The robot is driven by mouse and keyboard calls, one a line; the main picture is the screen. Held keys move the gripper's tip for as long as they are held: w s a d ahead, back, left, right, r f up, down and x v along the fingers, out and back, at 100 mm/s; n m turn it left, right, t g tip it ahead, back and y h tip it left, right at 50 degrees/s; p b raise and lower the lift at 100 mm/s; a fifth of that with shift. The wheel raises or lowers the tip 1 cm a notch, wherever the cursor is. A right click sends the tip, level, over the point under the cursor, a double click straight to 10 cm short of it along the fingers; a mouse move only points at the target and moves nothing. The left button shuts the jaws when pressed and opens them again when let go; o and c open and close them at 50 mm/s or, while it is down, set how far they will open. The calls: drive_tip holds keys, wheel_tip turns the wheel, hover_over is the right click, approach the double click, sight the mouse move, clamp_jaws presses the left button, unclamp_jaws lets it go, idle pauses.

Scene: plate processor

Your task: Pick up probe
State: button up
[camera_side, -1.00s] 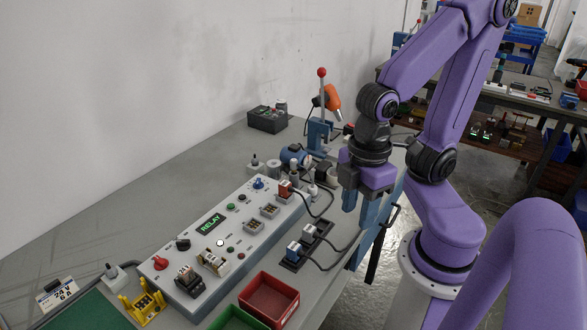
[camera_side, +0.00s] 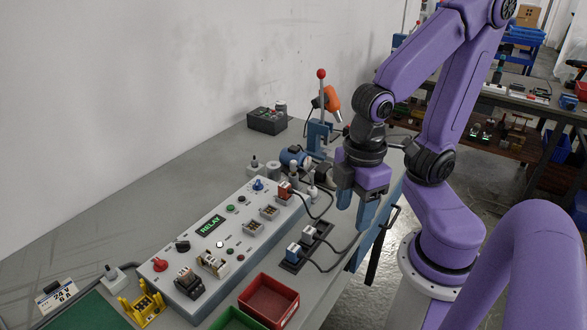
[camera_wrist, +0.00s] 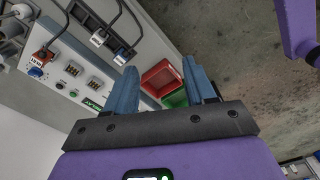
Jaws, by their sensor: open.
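Two cabled plug-like pieces stand in a black holder (camera_side: 291,266) beside the grey panel: a white-topped one (camera_side: 308,233) and a blue-and-white one (camera_side: 293,250). A third, red one (camera_side: 285,189) sits at the panel's far end with a cable. I cannot tell which is the probe. In the wrist view the white one (camera_wrist: 98,38), the blue one (camera_wrist: 120,57) and the red one (camera_wrist: 41,56) lie left of the fingers. My gripper (camera_side: 354,211) is open and empty, above and right of the holder, touching none of them.
The grey panel (camera_side: 241,222) carries a RELAY display, knobs and relay sockets. A red bin (camera_side: 268,298) and a green bin (camera_side: 237,320) stand at the front edge. Black cables arch right of the holder. A red-knobbed lever press (camera_side: 321,110) stands behind.

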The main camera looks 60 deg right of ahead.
drive_tip(key=w+d+m+t, duration=0.1)
drive_tip(key=w+m, duration=0.6)
drive_tip(key=w, duration=0.4)
drive_tip(key=r+m+t+h, duration=0.1)
drive_tip(key=m+h, duration=0.3)
drive_tip(key=m, duration=1.3)
hover_over(294, 161)
drive_tip(key=s+a, duration=0.3)
drive_tip(key=a, duration=0.2)
drive_tip(key=x, duration=1.1)
drive_tip(key=shift+f, duration=0.15)
drive_tip(key=shift+x, duration=2.65)
drive_tip(key=shift+a, duration=0.1)
clamp_jaws()
